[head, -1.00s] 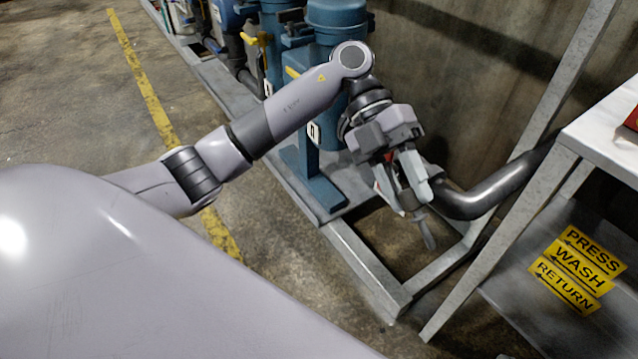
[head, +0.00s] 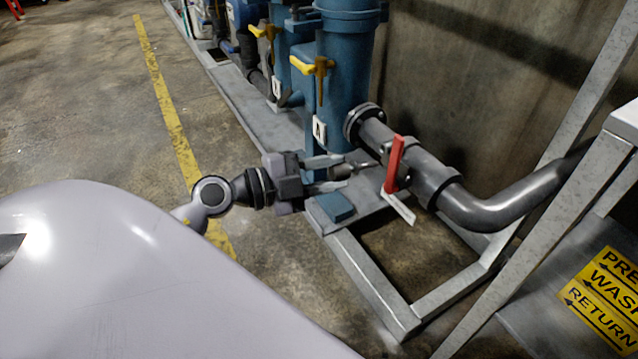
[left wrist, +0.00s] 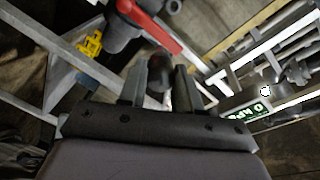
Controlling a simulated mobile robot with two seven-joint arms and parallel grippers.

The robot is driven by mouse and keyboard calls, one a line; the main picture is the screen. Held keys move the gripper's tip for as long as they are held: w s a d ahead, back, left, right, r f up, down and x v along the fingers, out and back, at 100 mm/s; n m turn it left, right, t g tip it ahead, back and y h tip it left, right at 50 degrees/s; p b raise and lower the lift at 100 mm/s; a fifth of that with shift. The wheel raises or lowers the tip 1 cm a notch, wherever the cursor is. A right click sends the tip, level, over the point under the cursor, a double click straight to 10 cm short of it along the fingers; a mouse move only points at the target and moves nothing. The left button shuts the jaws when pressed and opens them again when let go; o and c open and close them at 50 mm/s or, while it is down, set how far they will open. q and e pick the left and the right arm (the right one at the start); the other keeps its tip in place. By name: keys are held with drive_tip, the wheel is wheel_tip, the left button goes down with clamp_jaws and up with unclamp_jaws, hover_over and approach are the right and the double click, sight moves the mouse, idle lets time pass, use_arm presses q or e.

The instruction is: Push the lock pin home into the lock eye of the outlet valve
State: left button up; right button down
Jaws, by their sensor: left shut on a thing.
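The outlet valve (head: 388,152) sits on the grey pipe, with its red lever (head: 396,160) standing up and a white tag (head: 399,207) hanging below. The red lever also crosses the top of the left wrist view (left wrist: 150,22). My left gripper (head: 346,172) is left of the valve, fingers pointing at it. It is shut on a dark, rounded piece, apparently the lock pin (left wrist: 158,74), between the fingers. A thin grey end shows just past the fingertips in the head view, close to the valve. The lock eye is too small to make out. My right gripper is not in view.
A blue column (head: 345,80) with yellow handles stands behind my gripper. The pipe bends right (head: 490,208) behind a slanted frame leg (head: 530,235). The grey floor frame (head: 365,285) lies below. A yellow-signed shelf (head: 600,290) is at right. Floor at left is clear.

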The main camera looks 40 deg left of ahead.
use_arm(q)
drive_tip(key=a+f, duration=0.1)
drive_tip(key=a+n+t+y, duration=0.1)
drive_tip(key=a+f+y, duration=0.1)
drive_tip(key=a, duration=0.1)
drive_tip(key=shift+s+f+n+t+b, duration=0.2)
drive_tip(key=shift+f+n+t+b, duration=0.1)
drive_tip(key=shift+t, duration=0.1)
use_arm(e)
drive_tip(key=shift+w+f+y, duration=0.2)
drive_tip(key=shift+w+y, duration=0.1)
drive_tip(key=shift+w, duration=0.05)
use_arm(q)
drive_tip(key=p+x, duration=0.3)
drive_tip(key=x, duration=0.2)
drive_tip(key=shift+w+d, duration=0.15)
drive_tip(key=shift+w, duration=0.1)
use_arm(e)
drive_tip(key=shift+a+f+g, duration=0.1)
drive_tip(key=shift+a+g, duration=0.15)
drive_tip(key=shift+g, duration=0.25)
